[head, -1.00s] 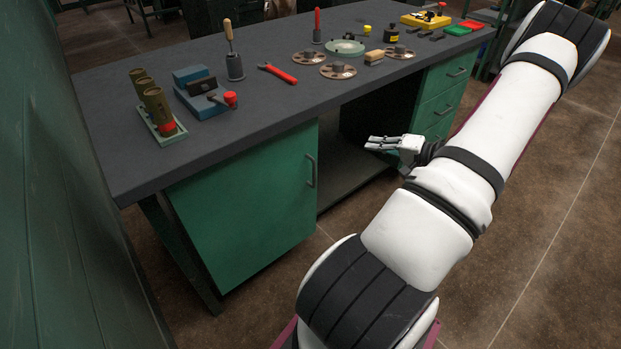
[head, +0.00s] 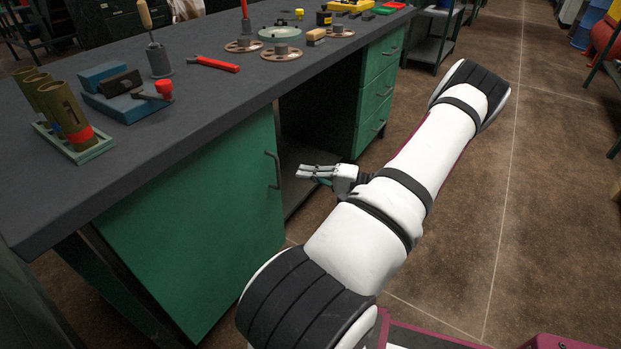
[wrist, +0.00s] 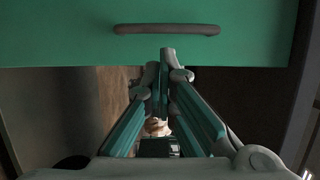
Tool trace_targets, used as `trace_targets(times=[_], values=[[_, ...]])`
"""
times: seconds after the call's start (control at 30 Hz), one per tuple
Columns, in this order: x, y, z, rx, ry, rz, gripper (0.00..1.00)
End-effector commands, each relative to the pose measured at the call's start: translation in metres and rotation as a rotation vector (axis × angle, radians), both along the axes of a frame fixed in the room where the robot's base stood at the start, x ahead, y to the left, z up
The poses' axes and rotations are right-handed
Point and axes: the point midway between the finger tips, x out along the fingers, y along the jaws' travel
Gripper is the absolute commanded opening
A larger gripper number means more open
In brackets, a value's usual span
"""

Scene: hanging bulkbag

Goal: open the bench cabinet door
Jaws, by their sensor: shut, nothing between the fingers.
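The green bench cabinet door (head: 200,225) is closed at the left end of the workbench. Its dark vertical bar handle (head: 274,170) sits near the door's right edge. My gripper (head: 299,171) is just right of the handle in the head view, pointing left, shut and empty.
The dark bench top (head: 215,95) holds a vise (head: 125,95), a tray of cylinders (head: 72,150), a red wrench (head: 213,63) and several discs. Open knee space lies right of the door, then green drawers (head: 376,90).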

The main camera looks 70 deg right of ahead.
Motion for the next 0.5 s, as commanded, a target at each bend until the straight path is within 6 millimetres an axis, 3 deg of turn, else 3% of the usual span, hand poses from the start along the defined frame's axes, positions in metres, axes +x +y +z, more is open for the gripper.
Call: trace_targets(times=[0.2, 0.5], values=[[0.037, 0.003, -0.002, -0.001, 0.0, 0.001, 0.0], [0.06, 0.004, -0.001, 0.0, 0.002, 0.0, 0.0]])
